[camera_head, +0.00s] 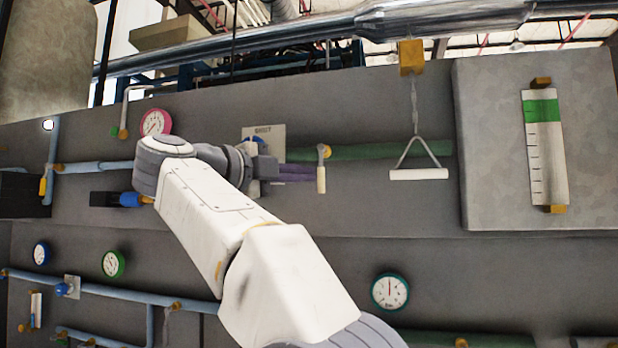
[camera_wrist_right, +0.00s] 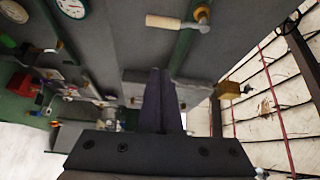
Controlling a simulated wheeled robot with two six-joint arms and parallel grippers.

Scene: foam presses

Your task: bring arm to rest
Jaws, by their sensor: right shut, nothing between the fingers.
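My right arm reaches up across the middle of the head view, bent at its elbow. My right gripper (camera_head: 312,173) points to the right in front of the grey panel (camera_head: 400,215). Its purplish fingers are shut and empty, and their tips appear close to the white-handled lever (camera_head: 321,180). I cannot tell whether they touch it. My left gripper is not in view.
A white triangular pull handle (camera_head: 419,174) hangs to the right of the gripper. A grey box with a green-topped scale (camera_head: 545,150) juts out at the far right. Pipes, a red gauge (camera_head: 156,122) and a blue valve (camera_head: 130,199) lie left of the arm.

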